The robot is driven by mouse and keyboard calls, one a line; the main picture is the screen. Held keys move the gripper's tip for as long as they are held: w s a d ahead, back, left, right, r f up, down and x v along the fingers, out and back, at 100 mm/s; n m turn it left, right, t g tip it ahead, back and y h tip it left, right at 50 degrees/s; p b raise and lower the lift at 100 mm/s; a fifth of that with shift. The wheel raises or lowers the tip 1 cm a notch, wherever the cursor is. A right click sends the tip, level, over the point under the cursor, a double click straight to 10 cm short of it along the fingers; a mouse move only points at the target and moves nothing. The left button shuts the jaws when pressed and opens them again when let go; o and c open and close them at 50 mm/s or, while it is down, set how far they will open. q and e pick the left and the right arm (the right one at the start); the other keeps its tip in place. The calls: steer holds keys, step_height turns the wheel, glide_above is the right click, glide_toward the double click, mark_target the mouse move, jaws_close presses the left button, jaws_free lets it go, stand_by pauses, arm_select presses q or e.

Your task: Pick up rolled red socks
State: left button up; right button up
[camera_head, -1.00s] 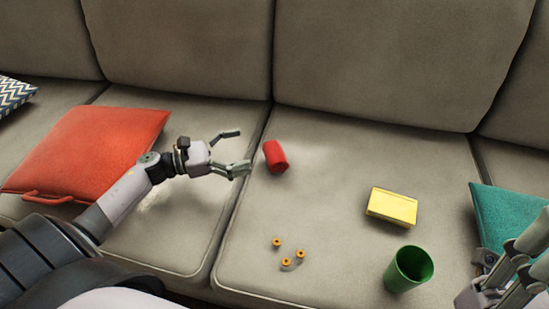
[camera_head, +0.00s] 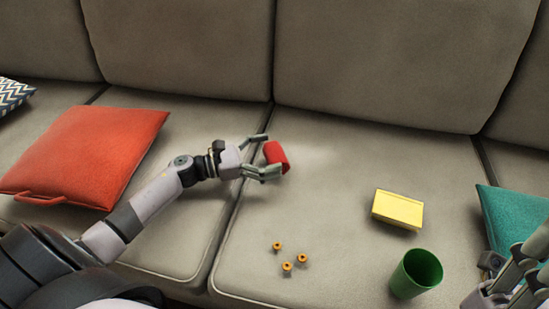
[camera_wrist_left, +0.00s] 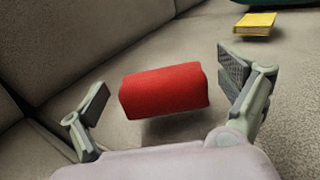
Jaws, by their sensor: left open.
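The rolled red socks (camera_head: 276,154) lie on the sofa seat just right of the seam between two cushions. In the left wrist view the red roll (camera_wrist_left: 165,91) sits between the two open fingers, with a gap on each side. My left gripper (camera_head: 266,156) is open around the roll, one finger behind it and one in front. The front finger hides part of the roll's lower side in the head view. My right gripper (camera_head: 503,295) is at the lower right edge, partly cut off, and its jaw state is unclear.
A red pillow (camera_head: 85,155) lies left, a teal pillow (camera_head: 514,215) right. The sofa backrest (camera_head: 180,50) rises behind.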

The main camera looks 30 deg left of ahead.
arm_select(q)
steer(key=c, duration=1.2)
steer(key=shift+r, duration=0.1)
